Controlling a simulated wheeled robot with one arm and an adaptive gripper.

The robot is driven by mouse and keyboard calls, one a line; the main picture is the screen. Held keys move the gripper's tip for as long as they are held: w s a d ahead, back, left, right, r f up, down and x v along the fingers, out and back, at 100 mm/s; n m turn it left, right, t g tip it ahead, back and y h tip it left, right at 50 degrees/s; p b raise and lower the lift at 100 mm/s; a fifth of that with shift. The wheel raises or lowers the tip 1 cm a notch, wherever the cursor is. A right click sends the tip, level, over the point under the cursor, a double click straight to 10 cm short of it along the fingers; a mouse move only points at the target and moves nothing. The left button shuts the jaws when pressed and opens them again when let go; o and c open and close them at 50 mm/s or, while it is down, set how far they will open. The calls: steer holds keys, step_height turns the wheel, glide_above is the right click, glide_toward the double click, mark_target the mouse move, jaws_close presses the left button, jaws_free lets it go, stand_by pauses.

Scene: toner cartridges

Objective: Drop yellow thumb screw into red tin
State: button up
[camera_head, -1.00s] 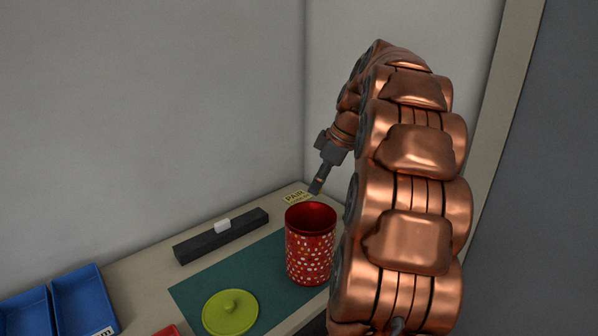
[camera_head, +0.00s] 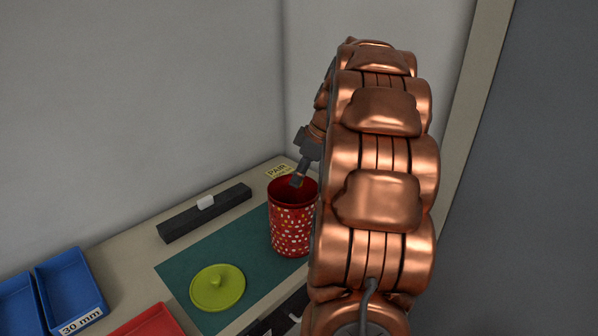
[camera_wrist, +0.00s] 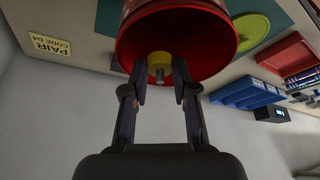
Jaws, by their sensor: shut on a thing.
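The red tin (camera_head: 291,228) stands open and upright on the teal mat, with white and coloured dots on its side. In the wrist view its red mouth (camera_wrist: 205,50) lies just beyond my fingertips. My gripper (camera_head: 297,181) is over the tin's mouth in the head view, tilted down. In the wrist view my gripper (camera_wrist: 160,78) is shut on the yellow thumb screw (camera_wrist: 159,60), whose yellow head and grey shank show between the fingertips. The screw is not visible in the head view.
A lime-green lid (camera_head: 218,288) lies on the teal mat (camera_head: 190,262). A dark bar with a white piece (camera_head: 205,211) lies behind it. Blue bins (camera_head: 70,288) and a red tray (camera_head: 148,324) are at the left front. A yellow PAIR label (camera_head: 279,171) is near the wall corner.

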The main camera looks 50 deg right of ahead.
steer(key=o, duration=0.9)
steer(key=shift+c, duration=0.2)
steer(key=v, duration=1.2)
